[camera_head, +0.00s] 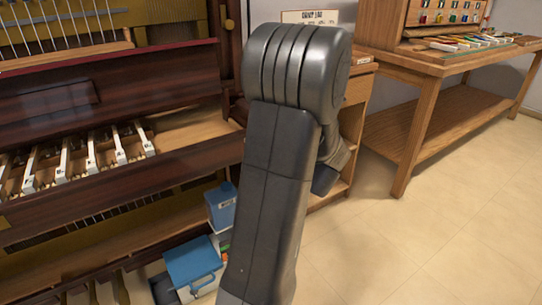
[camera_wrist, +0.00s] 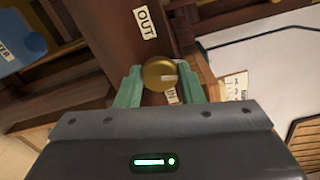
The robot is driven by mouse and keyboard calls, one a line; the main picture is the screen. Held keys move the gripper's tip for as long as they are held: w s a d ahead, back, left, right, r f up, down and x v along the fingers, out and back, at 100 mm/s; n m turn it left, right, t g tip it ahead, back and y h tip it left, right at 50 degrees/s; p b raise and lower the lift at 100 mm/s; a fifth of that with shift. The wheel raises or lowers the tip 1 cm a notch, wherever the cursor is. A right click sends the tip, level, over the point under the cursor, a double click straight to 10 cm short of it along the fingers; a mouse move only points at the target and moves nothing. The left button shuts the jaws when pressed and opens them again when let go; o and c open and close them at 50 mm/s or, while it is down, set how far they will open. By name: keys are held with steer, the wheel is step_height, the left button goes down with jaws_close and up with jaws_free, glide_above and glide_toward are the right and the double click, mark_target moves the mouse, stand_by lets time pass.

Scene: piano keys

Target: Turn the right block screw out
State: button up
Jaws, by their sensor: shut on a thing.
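The right block screw (camera_wrist: 159,72) shows in the wrist view as a round brass knob with a pale mark on its right half. It sits on a dark wooden block (camera_wrist: 158,48). An OUT label (camera_wrist: 145,22) is above the knob, and an IN label (camera_wrist: 172,95) is partly visible below it. My gripper (camera_wrist: 160,80) is shut on the knob, with one green finger on each side. In the head view my arm hides the gripper and the screw.
An opened upright piano (camera_head: 110,75) with exposed keys (camera_head: 90,160) stands at left. A blue container (camera_head: 221,205) and a blue-lidded box (camera_head: 192,262) lie low in front. A wooden workbench (camera_head: 440,65) stands at back right. The floor (camera_head: 440,210) at right is clear.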

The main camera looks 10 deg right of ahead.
steer(key=shift+f+n+b, duration=0.1)
steer(key=shift+n+b, duration=0.85)
steer(key=shift+n, duration=9.35)
steer(key=o, duration=1)
steer(key=p+v, duration=0.2)
steer(key=v, duration=1.2)
steer(key=shift+w+a, duration=0.1)
steer(key=shift+w, duration=0.1)
